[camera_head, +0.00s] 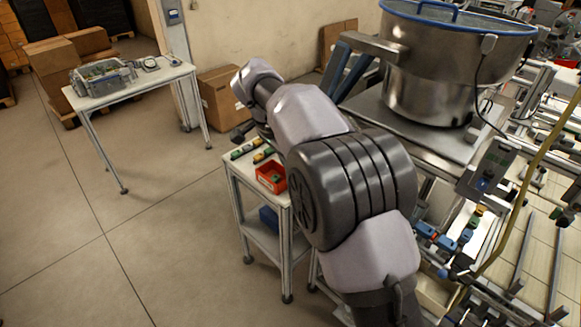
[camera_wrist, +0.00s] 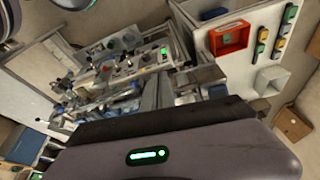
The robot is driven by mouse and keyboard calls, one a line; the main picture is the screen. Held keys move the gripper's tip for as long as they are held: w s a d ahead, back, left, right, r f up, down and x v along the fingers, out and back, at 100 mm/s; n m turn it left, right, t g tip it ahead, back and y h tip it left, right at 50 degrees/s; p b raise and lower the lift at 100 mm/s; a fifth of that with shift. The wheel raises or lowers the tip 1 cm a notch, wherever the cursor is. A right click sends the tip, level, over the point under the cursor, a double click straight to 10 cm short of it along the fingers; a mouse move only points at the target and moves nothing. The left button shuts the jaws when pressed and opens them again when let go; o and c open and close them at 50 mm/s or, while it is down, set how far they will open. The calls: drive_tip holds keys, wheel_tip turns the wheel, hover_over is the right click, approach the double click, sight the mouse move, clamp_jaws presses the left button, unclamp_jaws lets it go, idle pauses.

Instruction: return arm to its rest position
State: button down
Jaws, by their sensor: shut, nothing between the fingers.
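My arm stretches from the bottom right of the head view up toward the back left. My gripper (camera_head: 240,134) is small and dark at its far end, above the back of the small white table (camera_head: 231,178); it appears shut and empty. In the wrist view a grey body with a green light fills the bottom, and no fingertips show.
A large steel bowl feeder (camera_head: 430,85) stands at right, close to my arm. A machine with rails fills the right side. Another table (camera_head: 130,88) with a clear crate and cardboard boxes are behind. The left floor is open.

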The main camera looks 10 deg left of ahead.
drive_tip(key=s+d+n+t+y+b, duration=0.1)
drive_tip(key=s+d+n+y+b, duration=0.15)
drive_tip(key=s+d+b, duration=1.15)
drive_tip(key=s+d+f+b, duration=0.1)
drive_tip(key=s+d+f, duration=0.2)
drive_tip(key=s, duration=0.2)
drive_tip(key=s+d+f+n+t+y+b, duration=0.1)
drive_tip(key=s+d+f+b, duration=0.1)
drive_tip(key=s+f, duration=0.2)
drive_tip(key=s+d+f+t+b, duration=0.1)
drive_tip(key=s+d+f, duration=0.2)
drive_tip(key=s, duration=0.5)
drive_tip(key=shift+s+d+f+y, duration=0.25)
drive_tip(key=shift+d+f+y, duration=0.1)
drive_tip(key=shift+f, duration=0.3)
